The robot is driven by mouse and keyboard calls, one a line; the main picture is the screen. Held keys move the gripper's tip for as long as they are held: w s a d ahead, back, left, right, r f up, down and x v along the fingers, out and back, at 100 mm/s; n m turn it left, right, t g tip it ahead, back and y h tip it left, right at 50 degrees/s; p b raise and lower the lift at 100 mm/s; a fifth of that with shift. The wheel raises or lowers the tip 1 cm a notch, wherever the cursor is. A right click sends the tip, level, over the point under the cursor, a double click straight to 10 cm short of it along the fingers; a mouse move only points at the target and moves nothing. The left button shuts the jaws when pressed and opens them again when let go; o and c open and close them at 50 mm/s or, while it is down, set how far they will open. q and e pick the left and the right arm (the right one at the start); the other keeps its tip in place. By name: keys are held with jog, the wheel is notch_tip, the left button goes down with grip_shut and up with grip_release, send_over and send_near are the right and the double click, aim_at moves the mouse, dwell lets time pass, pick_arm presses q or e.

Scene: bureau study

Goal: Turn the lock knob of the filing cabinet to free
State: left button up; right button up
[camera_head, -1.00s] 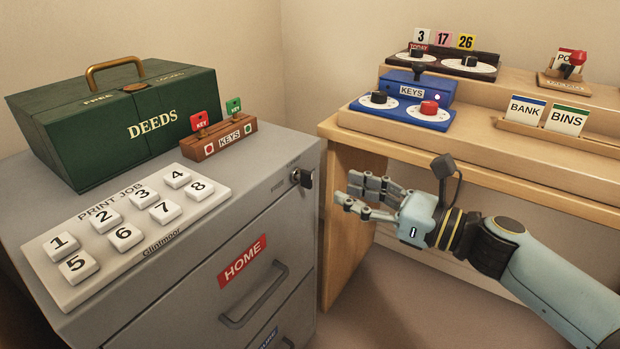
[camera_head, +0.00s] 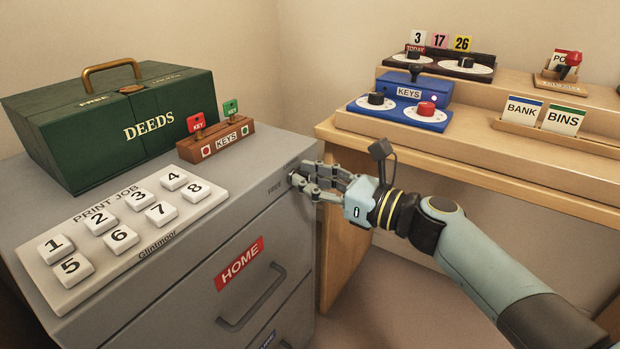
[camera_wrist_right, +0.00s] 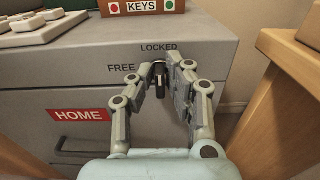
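The grey filing cabinet (camera_head: 200,262) stands at front left, with a red HOME label on its drawer. In the right wrist view its lock knob (camera_wrist_right: 160,84) is a small black grip with a bright metal ring. LOCKED is printed above it and FREE to its upper left. My right gripper (camera_wrist_right: 156,76) is open, with its fingers on either side of the knob; I cannot tell whether they touch it. In the head view the right gripper (camera_head: 306,184) reaches the cabinet's upper right front corner and mostly hides the knob. My left gripper is out of view.
On the cabinet top are a green DEEDS box (camera_head: 95,150), a wooden KEYS block (camera_head: 187,153) and a PRINT JOB keypad (camera_head: 75,230). A wooden desk (camera_head: 470,164) with a blue KEYS box (camera_head: 425,90) stands close on the right of the cabinet.

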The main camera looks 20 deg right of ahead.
grip_shut()
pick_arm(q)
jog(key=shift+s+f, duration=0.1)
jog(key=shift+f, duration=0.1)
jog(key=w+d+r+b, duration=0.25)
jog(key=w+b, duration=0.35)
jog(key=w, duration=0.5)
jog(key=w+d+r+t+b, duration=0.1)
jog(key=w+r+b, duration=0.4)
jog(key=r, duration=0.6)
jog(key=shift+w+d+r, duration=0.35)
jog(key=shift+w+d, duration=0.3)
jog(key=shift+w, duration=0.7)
pick_arm(e)
jog(key=shift+s+a+f+n, duration=0.1)
jog(key=shift+f+n, duration=0.1)
jog(key=shift+n, duration=2.85)
jog(key=shift+s+a+f+n, duration=0.1)
jog(key=shift+a+f+n, duration=0.05)
jog(key=shift+n, duration=2.85)
jog(key=shift+s+a+f+n, duration=0.1)
jog(key=shift+f+n, duration=0.1)
jog(key=shift+n, duration=2.85)
